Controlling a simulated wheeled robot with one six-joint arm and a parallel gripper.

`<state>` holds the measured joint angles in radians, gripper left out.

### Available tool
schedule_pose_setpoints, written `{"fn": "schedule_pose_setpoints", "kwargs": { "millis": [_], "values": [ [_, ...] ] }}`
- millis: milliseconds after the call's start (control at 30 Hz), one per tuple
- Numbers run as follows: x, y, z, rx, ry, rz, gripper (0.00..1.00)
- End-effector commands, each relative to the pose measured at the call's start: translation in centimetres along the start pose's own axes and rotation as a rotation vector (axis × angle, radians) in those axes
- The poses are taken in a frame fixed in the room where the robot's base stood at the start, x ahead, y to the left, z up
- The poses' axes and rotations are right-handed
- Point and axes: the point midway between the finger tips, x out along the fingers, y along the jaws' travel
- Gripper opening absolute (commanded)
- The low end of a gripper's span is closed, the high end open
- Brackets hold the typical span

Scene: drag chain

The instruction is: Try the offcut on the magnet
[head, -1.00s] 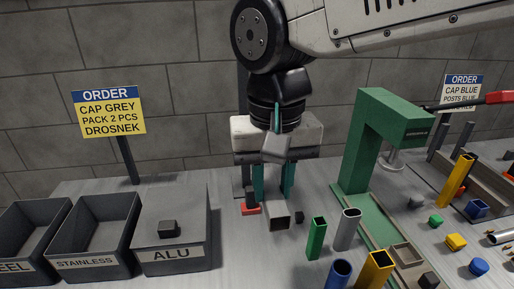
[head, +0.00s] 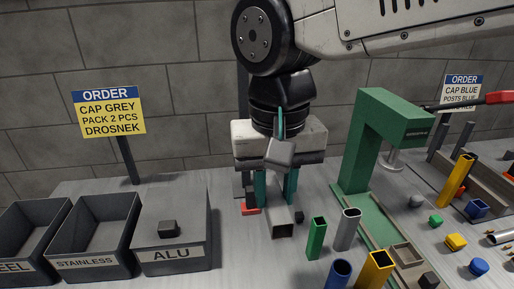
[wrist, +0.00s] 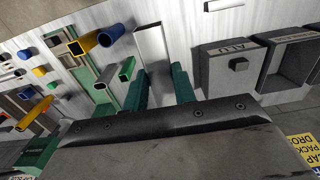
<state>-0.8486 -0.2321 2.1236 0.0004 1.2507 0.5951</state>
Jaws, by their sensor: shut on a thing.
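The offcut looks to be the short grey square tube (head: 284,228), its open end facing the camera, low over the bench. My gripper (head: 277,200) points down with its teal fingers on either side of the tube, shut on it. The tube also shows in the wrist view (wrist: 151,45), running out from between the fingers (wrist: 160,88). A small red piece (head: 250,209) with a dark part above it stands just left of the left finger and may be the magnet. The tube appears apart from it. Whether the tube touches the bench cannot be told.
Open bins marked STEEL (head: 32,222) and STAINLESS (head: 92,240) stand left. The box marked ALU (head: 195,230) has a dark block (head: 168,228) on top. A green tube (head: 317,238) and grey tube (head: 347,230) stand close right, before the green press (head: 360,150).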

Motion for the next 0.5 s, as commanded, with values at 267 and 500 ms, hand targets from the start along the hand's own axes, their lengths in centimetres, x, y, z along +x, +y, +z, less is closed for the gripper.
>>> {"fn": "schedule_pose_setpoints", "kwargs": {
  "millis": [267, 500],
  "values": [
    [0.0, 0.0, 1.7, -0.002, 0.001, -0.001, 0.01],
    [-0.1, 0.0, 3.2, -0.002, 0.001, -0.001, 0.01]
  ]
}}
